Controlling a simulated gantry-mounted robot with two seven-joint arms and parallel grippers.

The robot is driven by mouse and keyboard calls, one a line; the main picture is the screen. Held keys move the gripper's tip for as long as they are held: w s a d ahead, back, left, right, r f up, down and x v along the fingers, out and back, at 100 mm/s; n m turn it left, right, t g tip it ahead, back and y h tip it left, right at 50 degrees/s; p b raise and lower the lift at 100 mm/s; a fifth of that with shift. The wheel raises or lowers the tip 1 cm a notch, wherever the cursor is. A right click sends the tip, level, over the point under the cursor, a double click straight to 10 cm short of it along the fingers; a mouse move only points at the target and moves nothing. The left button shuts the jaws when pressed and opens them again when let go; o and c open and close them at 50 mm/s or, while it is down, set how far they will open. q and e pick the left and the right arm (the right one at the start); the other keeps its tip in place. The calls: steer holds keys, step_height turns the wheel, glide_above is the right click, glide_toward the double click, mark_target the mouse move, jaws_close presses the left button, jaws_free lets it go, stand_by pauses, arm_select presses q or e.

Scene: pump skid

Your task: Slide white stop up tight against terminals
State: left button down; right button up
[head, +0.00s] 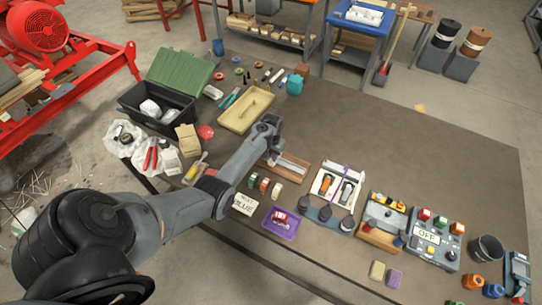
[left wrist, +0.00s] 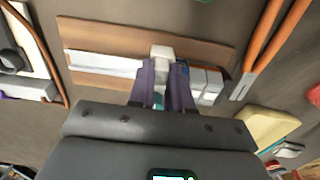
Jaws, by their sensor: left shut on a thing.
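The white stop (left wrist: 162,52) sits at the tips of my left gripper (left wrist: 163,75), which is shut on it. A pale rail (left wrist: 100,62) runs along a brown wooden board (left wrist: 130,35), to the left of the stop. Grey terminals (left wrist: 208,82) and a blue piece (left wrist: 184,68) are to the right of the gripper. The fingers hide whether the stop touches them. In the head view my left gripper (head: 270,138) is over the board (head: 262,160), and the rail (head: 292,164) shows to its right; the stop is hidden there. My right gripper is not in view.
A cream tray (head: 247,107) lies behind the gripper. A white panel (head: 327,183) with orange and black items stands to the right of the board. The table's right rear is clear.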

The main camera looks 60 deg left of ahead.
arm_select(q)
steer(key=c, duration=1)
jaws_free()
steer(key=shift+a, duration=0.15)
steer(key=shift+c, duration=0.2)
steer(key=shift+r, duration=0.6)
step_height(320, 180, up, 10)
steer(key=p, duration=0.1)
steer(key=shift+f, duration=0.2)
